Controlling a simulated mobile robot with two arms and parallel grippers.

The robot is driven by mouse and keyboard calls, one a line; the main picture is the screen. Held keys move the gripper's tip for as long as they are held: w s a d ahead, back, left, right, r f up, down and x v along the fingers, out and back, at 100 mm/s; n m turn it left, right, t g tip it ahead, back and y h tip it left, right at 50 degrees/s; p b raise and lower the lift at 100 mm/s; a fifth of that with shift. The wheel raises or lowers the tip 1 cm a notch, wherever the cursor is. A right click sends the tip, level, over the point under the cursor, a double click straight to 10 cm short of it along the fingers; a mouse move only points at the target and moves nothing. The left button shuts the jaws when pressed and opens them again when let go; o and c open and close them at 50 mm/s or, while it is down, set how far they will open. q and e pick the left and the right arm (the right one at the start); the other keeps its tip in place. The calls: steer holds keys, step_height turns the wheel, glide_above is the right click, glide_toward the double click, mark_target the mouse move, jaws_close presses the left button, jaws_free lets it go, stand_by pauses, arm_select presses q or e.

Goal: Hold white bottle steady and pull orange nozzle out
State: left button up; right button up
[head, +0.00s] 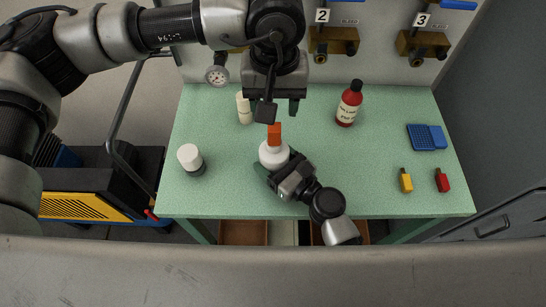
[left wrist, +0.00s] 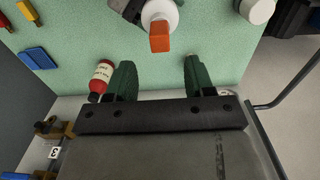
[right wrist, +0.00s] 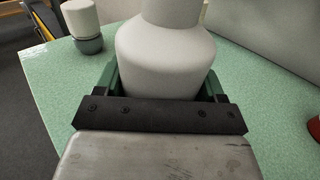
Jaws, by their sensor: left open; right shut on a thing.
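The white bottle (head: 273,156) stands upright on the green table with the orange nozzle (head: 274,133) in its top. My right gripper (head: 271,168) is shut around the lower body of the bottle, which fills the right wrist view (right wrist: 166,60). My left gripper (head: 281,112) is open and empty above and behind the nozzle. In the left wrist view the orange nozzle (left wrist: 160,38) lies beyond the gap between the open left fingers (left wrist: 158,75), apart from them. The nozzle is out of the right wrist view.
A white-capped jar (head: 190,158) stands at left, a cream bottle (head: 244,108) behind. A red bottle (head: 349,104) stands at back right. A blue box (head: 427,137), a yellow item (head: 405,181) and a red item (head: 442,181) lie at right. Numbered valves (head: 334,41) line the back wall.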

mark_target(274, 127)
arm_select(q)
steer(key=shift+f, duration=4.5)
steer(key=shift+c, duration=0.3)
jaws_close()
steer(key=shift+r, duration=3)
